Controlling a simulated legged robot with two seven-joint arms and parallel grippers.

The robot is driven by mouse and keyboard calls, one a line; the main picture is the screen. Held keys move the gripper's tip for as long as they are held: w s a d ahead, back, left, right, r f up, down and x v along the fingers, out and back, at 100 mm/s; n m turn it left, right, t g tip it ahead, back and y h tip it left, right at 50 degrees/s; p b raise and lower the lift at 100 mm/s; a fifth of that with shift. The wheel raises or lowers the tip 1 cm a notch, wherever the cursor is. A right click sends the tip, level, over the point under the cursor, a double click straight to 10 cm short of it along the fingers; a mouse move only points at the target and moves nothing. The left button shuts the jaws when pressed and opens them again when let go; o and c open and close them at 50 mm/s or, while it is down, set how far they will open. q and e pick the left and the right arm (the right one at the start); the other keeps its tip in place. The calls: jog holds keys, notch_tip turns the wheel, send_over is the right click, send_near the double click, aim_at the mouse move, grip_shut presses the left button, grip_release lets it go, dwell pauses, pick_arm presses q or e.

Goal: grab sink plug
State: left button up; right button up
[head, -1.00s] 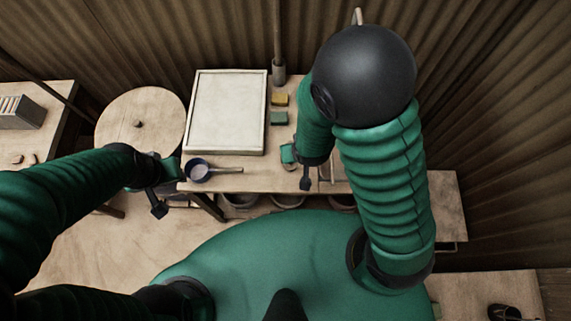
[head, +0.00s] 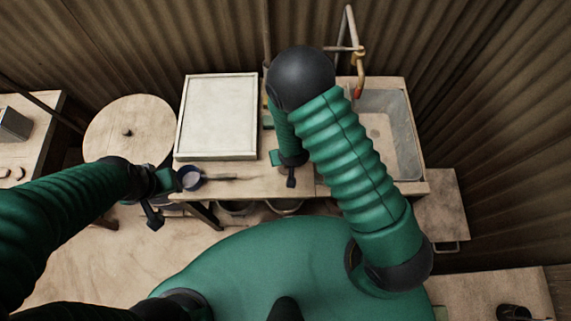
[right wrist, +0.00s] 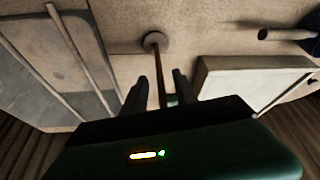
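I cannot clearly make out a sink plug. The grey sink (head: 405,135) is at the right of the bench in the head view, partly behind my right arm. It also shows at the left of the right wrist view (right wrist: 35,85). A round brownish piece with a thin rod (right wrist: 153,41) shows beyond my right fingers; I cannot tell whether it is the plug. My right gripper (right wrist: 158,92) has its fingers apart with nothing seen held, over the bench left of the sink. My left gripper (head: 160,197) is by the bench's left front corner; its opening is unclear.
A white framed board (head: 217,115) lies on the bench. A small dark pan (head: 190,178) is at the front left, near my left gripper. A tap (head: 357,60) stands behind the sink. A round table (head: 128,115) is at left. Corrugated walls close off the back and right.

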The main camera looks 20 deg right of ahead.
jog(key=shift+a, duration=0.15)
grip_shut()
dwell(1.3)
